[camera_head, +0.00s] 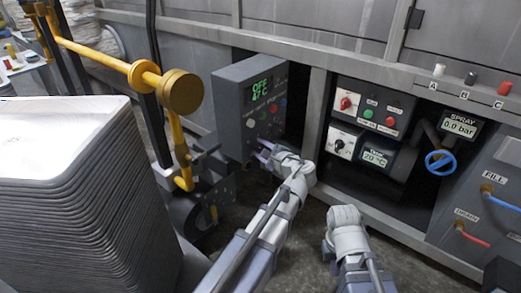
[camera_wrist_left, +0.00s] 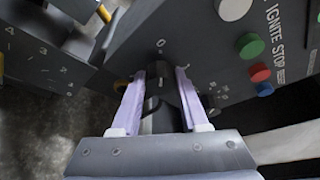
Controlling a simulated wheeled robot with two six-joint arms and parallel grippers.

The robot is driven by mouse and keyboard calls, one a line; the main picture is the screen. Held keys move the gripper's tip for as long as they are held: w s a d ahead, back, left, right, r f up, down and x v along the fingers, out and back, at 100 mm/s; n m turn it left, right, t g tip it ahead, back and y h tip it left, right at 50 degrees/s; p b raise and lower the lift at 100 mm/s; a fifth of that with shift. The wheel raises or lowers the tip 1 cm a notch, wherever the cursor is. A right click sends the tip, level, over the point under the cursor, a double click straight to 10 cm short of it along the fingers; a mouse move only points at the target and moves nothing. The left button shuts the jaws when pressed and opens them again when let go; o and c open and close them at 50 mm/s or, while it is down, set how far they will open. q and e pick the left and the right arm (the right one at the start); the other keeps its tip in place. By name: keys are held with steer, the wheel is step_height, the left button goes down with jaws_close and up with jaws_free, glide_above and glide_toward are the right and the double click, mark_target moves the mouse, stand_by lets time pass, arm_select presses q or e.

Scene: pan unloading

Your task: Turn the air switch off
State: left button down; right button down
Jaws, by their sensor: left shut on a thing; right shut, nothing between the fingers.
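The grey control box (camera_head: 250,110) stands left of centre in the head view, with a green display reading OFF and 47 °C. My left gripper (camera_head: 265,152) is at the lower part of its front. In the left wrist view, the two pale purple fingers (camera_wrist_left: 160,95) are shut on a dark knob (camera_wrist_left: 163,108), with a 0 mark just above it. The fingers hide part of the knob, and no air label is readable. My right gripper (camera_head: 329,250) is low in the head view, shut and empty, apart from the panels; its fingertips are hard to make out.
Green (camera_wrist_left: 250,45), red and blue buttons sit near the IGNITE STOP lettering. Another panel (camera_head: 372,110) with knobs and a temperature display is to the right, beside a blue valve wheel (camera_head: 440,162). A tall stack of trays (camera_head: 70,190) and a yellow pipe (camera_head: 110,62) stand left.

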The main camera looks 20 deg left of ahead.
stand_by(0.3)
arm_select(q)
steer(key=shift+c, duration=2.1)
jaws_free()
steer(key=p+v, duration=0.1)
steer(key=v, duration=0.7)
steer(key=shift+p, duration=0.4)
steer(key=shift+a+f, duration=0.1)
